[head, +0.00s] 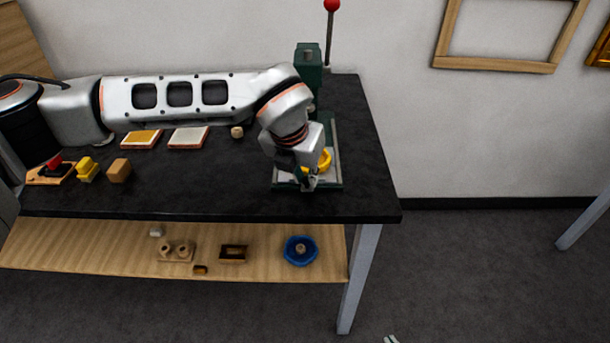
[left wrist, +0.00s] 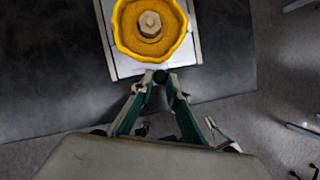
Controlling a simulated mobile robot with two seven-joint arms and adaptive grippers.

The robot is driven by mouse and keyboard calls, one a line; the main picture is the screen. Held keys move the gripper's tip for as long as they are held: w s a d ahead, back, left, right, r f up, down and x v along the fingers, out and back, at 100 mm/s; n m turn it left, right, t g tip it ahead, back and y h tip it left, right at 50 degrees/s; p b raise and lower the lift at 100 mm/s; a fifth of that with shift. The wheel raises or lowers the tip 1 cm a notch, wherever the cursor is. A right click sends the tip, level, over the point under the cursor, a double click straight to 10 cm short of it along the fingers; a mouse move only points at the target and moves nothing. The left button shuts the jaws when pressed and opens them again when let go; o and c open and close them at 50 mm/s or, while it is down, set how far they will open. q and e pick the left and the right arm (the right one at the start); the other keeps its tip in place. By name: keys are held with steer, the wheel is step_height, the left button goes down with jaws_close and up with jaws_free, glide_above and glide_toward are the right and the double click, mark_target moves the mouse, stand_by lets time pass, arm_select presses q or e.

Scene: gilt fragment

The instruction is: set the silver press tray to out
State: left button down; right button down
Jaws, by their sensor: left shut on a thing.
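The green press (head: 309,70) stands at the right end of the black table, with a red-knobbed lever. Its silver tray (left wrist: 125,65) lies low at the front, largely hidden by my left arm in the head view. A yellow scalloped dish (left wrist: 150,45) sits on the tray with a pale hexagonal piece (left wrist: 150,22) in it; the dish also shows in the head view (head: 325,160). My left gripper (head: 309,185) is at the tray's front edge. In the left wrist view its fingers (left wrist: 160,78) close on the small dark tray knob. A pale tip (head: 390,339) at the bottom edge may be my right gripper.
On the table (head: 200,195) are framed panels (head: 188,137), a tan block (head: 119,170), a yellow piece (head: 87,168) and a red-topped piece (head: 52,170). The lower shelf holds a blue bowl (head: 300,251) and small wooden things. Floor in front is clear.

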arm_select(q)
steer(key=c, duration=1.9)
jaws_free()
steer(key=shift+s+f, duration=0.1)
steer(key=shift+s, duration=0.15)
steer(key=shift+w, duration=0.1)
steer(key=v, duration=1.2)
steer(key=shift+d, duration=0.1)
